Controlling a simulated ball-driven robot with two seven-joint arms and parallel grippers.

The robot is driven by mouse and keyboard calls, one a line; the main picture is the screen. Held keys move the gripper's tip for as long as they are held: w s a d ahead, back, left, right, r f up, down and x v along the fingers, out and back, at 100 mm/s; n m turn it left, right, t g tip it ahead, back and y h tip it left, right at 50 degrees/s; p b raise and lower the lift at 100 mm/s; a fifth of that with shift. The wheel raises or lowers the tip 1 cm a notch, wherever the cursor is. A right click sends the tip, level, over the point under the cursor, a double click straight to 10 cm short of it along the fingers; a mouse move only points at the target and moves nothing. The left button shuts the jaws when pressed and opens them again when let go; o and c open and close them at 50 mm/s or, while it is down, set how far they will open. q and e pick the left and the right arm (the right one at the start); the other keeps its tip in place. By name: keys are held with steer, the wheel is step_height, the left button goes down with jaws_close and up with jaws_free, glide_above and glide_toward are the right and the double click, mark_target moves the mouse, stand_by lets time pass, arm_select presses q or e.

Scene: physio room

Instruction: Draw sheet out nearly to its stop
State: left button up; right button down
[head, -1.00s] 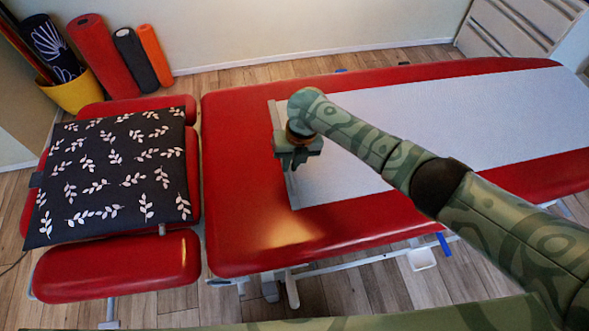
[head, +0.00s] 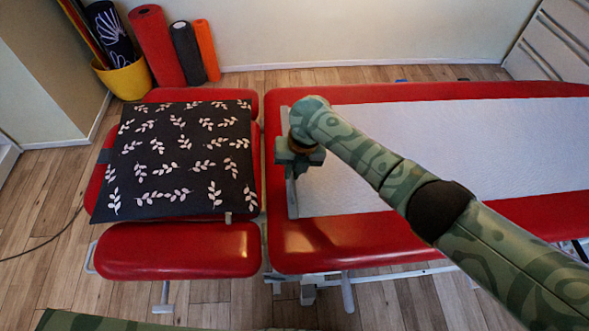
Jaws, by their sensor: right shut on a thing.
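The white sheet (head: 430,150) lies flat along the red treatment table (head: 335,245) and runs out of view at the right. A grey bar (head: 291,195) edges its left end, close to the table's left end. My right gripper (head: 287,168) is shut on this bar, seen from above; its fingertips are mostly hidden under the wrist. My right arm crosses over the sheet from the lower right and hides part of it. My left gripper is not in view.
A black leaf-patterned cushion (head: 180,160) lies on the red headrest section (head: 180,252) left of a narrow gap. A yellow bucket (head: 125,80) with rolls, a red roll (head: 157,45) and an orange roll (head: 206,50) stand by the wall.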

steer(key=c, duration=1.5)
jaws_free()
